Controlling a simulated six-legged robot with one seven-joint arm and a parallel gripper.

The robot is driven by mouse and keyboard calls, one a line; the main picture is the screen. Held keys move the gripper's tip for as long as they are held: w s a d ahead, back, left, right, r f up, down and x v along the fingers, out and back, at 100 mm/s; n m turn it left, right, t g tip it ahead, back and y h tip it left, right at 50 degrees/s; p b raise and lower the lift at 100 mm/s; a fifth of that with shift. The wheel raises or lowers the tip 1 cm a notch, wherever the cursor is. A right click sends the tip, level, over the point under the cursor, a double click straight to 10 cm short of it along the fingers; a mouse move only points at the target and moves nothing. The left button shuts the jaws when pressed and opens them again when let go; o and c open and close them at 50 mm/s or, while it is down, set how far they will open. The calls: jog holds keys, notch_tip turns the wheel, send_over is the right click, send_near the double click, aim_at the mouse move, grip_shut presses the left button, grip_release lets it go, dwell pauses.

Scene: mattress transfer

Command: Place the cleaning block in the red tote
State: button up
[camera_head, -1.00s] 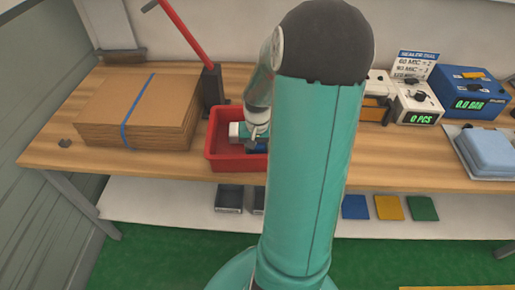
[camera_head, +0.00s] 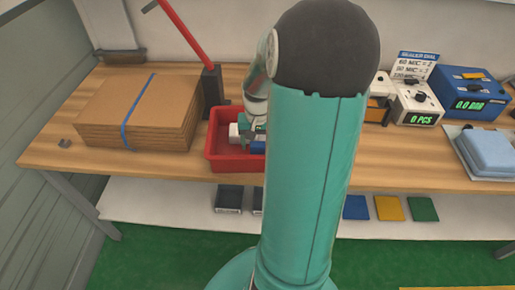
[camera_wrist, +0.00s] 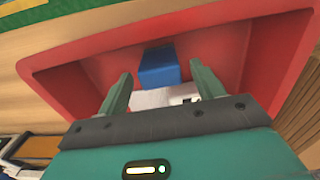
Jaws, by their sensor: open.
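The red tote (camera_head: 237,164) stands on the wooden table, left of my arm; its walls surround the wrist view (camera_wrist: 90,48). A blue block (camera_wrist: 158,68), apparently the cleaning block, is inside the tote; part of it shows in the head view (camera_head: 258,147). My gripper (camera_wrist: 161,76) is open above the tote, with a finger on each side of the blue block's line and gaps on both sides. A white object (camera_wrist: 160,98) with a dark mark shows between the fingers, partly hidden by my gripper. My arm hides the tote's right part in the head view.
Stacked cardboard (camera_head: 138,112) and a red-handled tool (camera_head: 188,45) stand left of the tote. Right of my arm are a white counting device (camera_head: 417,100), a blue device (camera_head: 470,95) and a pale blue item (camera_head: 488,150). The table's front left is clear.

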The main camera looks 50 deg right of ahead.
aim_at(258, 144)
notch_tip(258, 144, up, 9)
jog(key=shift+f, duration=0.2)
jog(key=a+r+n+t+h, duration=0.15)
jog(key=a+r, duration=0.25)
jog(key=a, duration=0.4)
jog(key=a+r+n+t, duration=0.1)
jog(key=a+r+n, duration=0.25)
jog(key=a, duration=0.55)
jog(key=s+a+r+n+t, duration=0.1)
jog(key=s+a+n, duration=0.1)
jog(key=a, duration=0.4)
jog(key=s+a+r+n+t+y, duration=0.1)
jog(key=s+a+r+n+t, duration=0.1)
jog(key=s+a, duration=0.2)
jog(key=shift+a, duration=0.85)
jog(key=shift+r+y, duration=0.1)
jog(key=shift+y, duration=0.15)
